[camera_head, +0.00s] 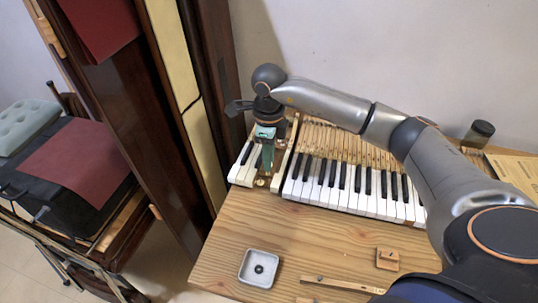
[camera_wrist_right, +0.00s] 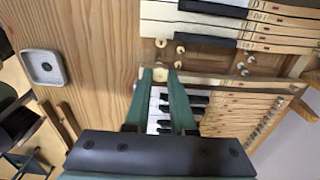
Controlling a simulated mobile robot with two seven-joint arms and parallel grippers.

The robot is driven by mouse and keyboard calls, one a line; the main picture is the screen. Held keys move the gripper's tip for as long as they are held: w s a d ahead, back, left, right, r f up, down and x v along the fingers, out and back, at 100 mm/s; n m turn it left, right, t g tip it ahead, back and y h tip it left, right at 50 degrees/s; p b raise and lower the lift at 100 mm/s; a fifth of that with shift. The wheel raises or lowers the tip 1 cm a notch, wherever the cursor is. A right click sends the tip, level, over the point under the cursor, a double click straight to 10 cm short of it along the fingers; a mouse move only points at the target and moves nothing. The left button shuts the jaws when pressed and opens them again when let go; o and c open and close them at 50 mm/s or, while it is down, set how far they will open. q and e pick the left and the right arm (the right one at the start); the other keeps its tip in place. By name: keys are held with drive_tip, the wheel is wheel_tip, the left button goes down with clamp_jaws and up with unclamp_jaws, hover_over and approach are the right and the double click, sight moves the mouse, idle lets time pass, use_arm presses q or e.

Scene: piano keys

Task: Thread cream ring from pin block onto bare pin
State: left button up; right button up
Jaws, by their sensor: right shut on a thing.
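My right gripper (camera_head: 265,168) points down with its green fingers over the gap in the row of piano keys. Small round pale pins or rings (camera_wrist_right: 180,50) show on the rail in the gap just beyond the fingertips; I cannot tell which pin is bare. The small wooden pin block (camera_head: 387,258) lies on the bench at the right front. My left gripper is not in view.
White and black keys (camera_head: 350,188) flank the gap on both sides. A wooden strip (camera_head: 340,284) lies near the front edge. A dark jar (camera_head: 482,130) stands at the back right.

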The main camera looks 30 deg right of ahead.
drive_tip(key=shift+f+b, duration=0.5)
drive_tip(key=shift+f, duration=0.45)
drive_tip(key=shift+f+b, duration=0.45)
drive_tip(key=shift+f, duration=0.2)
drive_tip(key=shift+f+b, duration=0.6)
drive_tip(key=shift+f, duration=0.25)
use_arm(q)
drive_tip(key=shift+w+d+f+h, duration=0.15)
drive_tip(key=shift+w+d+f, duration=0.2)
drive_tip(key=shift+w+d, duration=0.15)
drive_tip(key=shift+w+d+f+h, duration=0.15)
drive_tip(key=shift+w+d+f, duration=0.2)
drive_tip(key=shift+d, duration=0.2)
use_arm(e)
drive_tip(key=shift+f, duration=0.15)
use_arm(q)
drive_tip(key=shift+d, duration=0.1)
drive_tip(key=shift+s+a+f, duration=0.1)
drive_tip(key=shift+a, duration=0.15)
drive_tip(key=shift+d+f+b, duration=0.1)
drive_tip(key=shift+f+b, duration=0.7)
drive_tip(key=shift+b, duration=0.05)
use_arm(e)
drive_tip(key=shift+f, duration=1.15)
